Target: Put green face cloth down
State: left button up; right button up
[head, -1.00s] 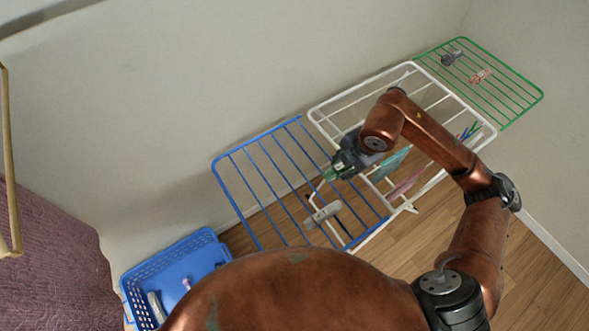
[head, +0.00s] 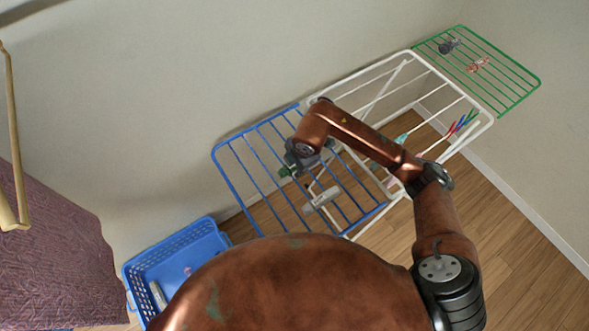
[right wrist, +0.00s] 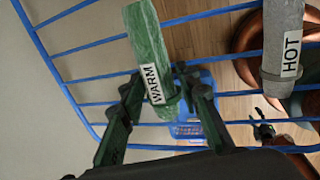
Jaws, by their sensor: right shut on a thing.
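The green face cloth is a rolled green cloth (right wrist: 150,60) with a WARM label, seen in the right wrist view. My right gripper (right wrist: 160,90) is shut on it, with one dark green finger on each side. The roll is over the bars of the blue rack (right wrist: 90,50); whether it touches them I cannot tell. In the head view my right gripper (head: 292,166) is above the blue rack's middle, and the wrist hides most of the cloth. A small dark claw, apparently my left gripper (right wrist: 263,131), shows low in the right wrist view; its jaw state is unclear.
A grey rolled cloth (head: 322,199) labelled HOT lies on the blue rack. A white rack (head: 350,79) and a green rack (head: 500,65) stand to the right. A blue basket (head: 175,245) is on the floor at left.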

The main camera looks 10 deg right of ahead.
aim_at(295, 170)
notch_tip(295, 170, down, 3)
jog(key=shift+f, duration=0.1)
jog(key=o, duration=1.2)
pick_arm(q)
jog(key=shift+s, duration=0.5)
pick_arm(e)
jog(key=shift+r, duration=0.25)
pick_arm(q)
jog(key=shift+s+r+p, duration=0.15)
jog(key=shift+r+p, duration=0.15)
pick_arm(e)
jog(key=v, duration=1.1)
jog(key=shift+s+r, duration=0.15)
jog(key=shift+r, duration=0.2)
